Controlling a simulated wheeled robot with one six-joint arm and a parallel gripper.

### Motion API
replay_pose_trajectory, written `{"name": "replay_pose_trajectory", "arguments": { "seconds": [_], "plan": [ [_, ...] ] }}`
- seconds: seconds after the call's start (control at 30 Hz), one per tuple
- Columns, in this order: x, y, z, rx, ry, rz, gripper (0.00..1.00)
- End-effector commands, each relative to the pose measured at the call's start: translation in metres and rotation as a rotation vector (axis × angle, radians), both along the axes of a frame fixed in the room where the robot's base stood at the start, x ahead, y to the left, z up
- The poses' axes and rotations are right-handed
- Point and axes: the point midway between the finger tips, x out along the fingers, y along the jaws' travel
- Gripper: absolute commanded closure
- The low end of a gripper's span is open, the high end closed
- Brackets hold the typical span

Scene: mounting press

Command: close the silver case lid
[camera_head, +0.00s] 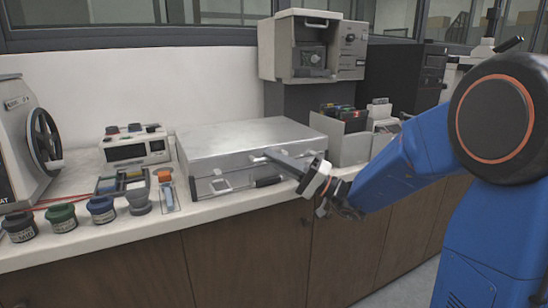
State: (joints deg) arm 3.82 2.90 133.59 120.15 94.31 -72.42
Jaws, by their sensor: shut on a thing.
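The silver case (203,188) stands on the white counter, near its front edge. Its silver lid (235,135) lies level over the base, and the inside is hidden. I cannot tell whether a thin gap is left at the seam. Latches and a dark handle (268,181) show on the case's front. My gripper (258,156) reaches in from the right, its fingers at the front edge of the lid, right of the middle. It is shut on the lid's front edge; the fingers hide the exact contact.
Left of the case are a white device with a display (135,147), a tray of small parts (122,183) and several jars (102,210). A grey machine (312,47) stands behind right. File boxes (343,135) stand right of the case. Space above the lid is clear.

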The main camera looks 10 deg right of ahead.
Motion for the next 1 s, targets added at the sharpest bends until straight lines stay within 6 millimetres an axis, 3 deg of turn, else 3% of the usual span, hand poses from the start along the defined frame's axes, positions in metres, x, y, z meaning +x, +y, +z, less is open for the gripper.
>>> {"name": "replay_pose_trajectory", "arguments": {
  "seconds": [0.07, 0.1, 0.13, 0.53, 1.0],
  "plan": [
    [0.002, 0.0, -0.007, -0.006, 0.018, -0.004, 1.0],
    [0.002, 0.0, -0.007, -0.006, 0.018, -0.004, 0.88],
    [0.002, 0.0, -0.007, -0.006, 0.018, -0.004, 0.82],
    [-0.001, -0.009, -0.01, -0.005, 0.016, -0.009, 0.82],
    [-0.029, -0.067, -0.033, -0.001, 0.006, -0.006, 0.82]
  ]
}}
